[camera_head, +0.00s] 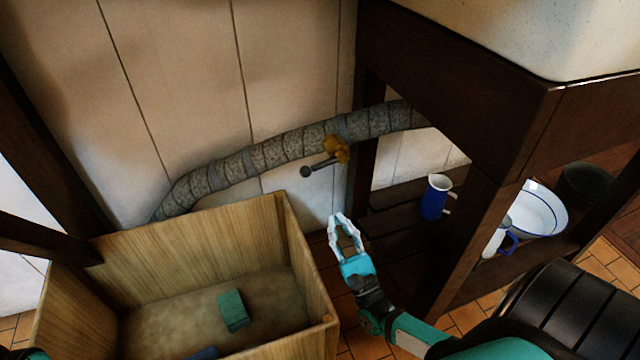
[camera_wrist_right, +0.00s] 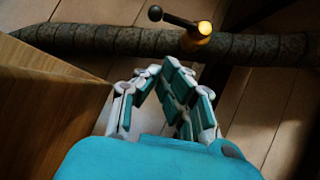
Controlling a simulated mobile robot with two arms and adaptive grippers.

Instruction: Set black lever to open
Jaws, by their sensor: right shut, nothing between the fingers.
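The black lever (camera_head: 318,167) is a short dark rod with a round knob, joined to a brass valve body (camera_head: 337,149) on the grey wrapped pipe (camera_head: 250,160). In the head view the rod points left and slightly down from the valve. In the right wrist view the lever (camera_wrist_right: 177,19) points left from the brass valve (camera_wrist_right: 197,37), above the fingers. My right gripper (camera_head: 341,216) is shut and empty, below the lever and apart from it. It also shows in the right wrist view (camera_wrist_right: 158,68). My left gripper is not in view.
A wooden crate (camera_head: 285,245) stands left of my right gripper, with a green block (camera_head: 233,310) inside. A dark wooden shelf frame (camera_head: 480,215) stands to the right, holding a blue mug (camera_head: 434,198) and a white basin (camera_head: 538,210). Wall behind the pipe is bare.

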